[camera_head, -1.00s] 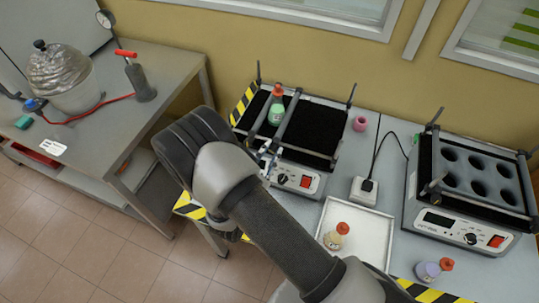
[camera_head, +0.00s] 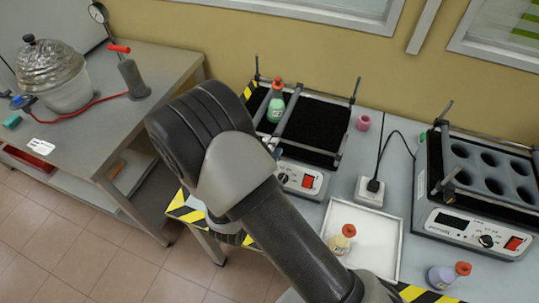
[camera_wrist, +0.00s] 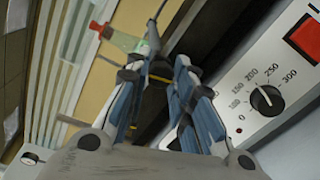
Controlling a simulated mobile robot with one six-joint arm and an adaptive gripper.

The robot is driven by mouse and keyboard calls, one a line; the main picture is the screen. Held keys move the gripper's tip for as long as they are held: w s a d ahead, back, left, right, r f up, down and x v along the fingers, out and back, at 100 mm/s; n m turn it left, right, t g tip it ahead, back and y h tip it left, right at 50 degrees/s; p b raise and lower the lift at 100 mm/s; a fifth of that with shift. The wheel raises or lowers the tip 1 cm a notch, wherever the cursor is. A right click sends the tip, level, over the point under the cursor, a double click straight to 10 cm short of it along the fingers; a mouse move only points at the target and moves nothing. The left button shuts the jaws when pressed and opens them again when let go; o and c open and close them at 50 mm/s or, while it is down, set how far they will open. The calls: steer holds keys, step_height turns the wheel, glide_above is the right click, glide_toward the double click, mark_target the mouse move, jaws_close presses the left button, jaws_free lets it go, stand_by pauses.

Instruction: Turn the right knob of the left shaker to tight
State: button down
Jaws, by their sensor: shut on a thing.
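The left shaker (camera_head: 298,178) stands at the back of the bench, with a black platform, metal clamp bars and a front panel. A green bottle (camera_head: 276,108) with a red cap is at its left side. In the wrist view, the shaker's front panel (camera_wrist: 245,110) shows a black dial (camera_wrist: 267,100) and a red switch. My gripper (camera_wrist: 158,72) is at the front edge of the shaker, beside this panel, its fingers shut on what I take to be the right knob. The knob is mostly hidden between the fingers. In the head view my arm hides most of the gripper.
A second shaker (camera_head: 473,240) stands at the right. A white tray (camera_head: 388,228) with a yellowish bottle (camera_head: 342,240) lies in front. A purple bottle (camera_head: 447,275), a pink cup (camera_head: 363,122) and a power socket (camera_head: 369,191) are on the bench.

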steer(key=shift+f+m+b, duration=0.1)
steer(key=shift+m+b, duration=0.8)
steer(key=c, duration=1.3)
jaws_free()
steer(key=shift+c, duration=0.2)
steer(key=v, duration=1.2)
